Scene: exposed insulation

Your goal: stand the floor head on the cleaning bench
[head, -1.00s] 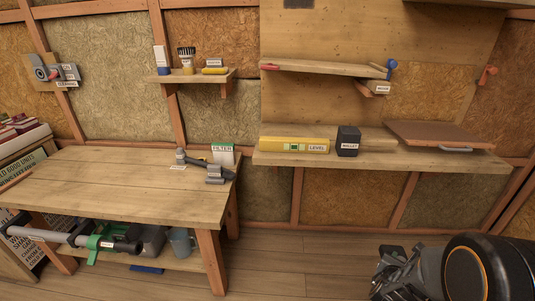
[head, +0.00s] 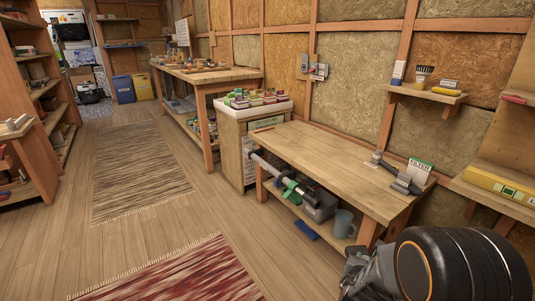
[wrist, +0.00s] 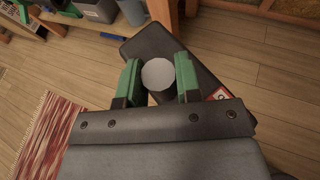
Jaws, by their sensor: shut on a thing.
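The floor head (wrist: 203,80) is a dark, flat, long piece with a round grey neck and a red-and-white label partly hidden by my gripper. My gripper (wrist: 158,75) has green fingers on both sides of the neck and is shut on it, above the plank floor. In the head view, my arm's end is at the bottom right, and the floor head cannot be made out there. The cleaning bench (head: 315,153) is a wooden table along the wall. On its right end are grey tool parts (head: 400,182) and a FILTER box (head: 419,170); its left and middle top is bare.
Under the bench, a lower shelf holds a green-and-grey stick vacuum (head: 290,190), a grey bin and a jug (head: 343,223). A cabinet with colourful packs (head: 257,98) stands left of the bench. A red rug (head: 180,275) lies on the open floor.

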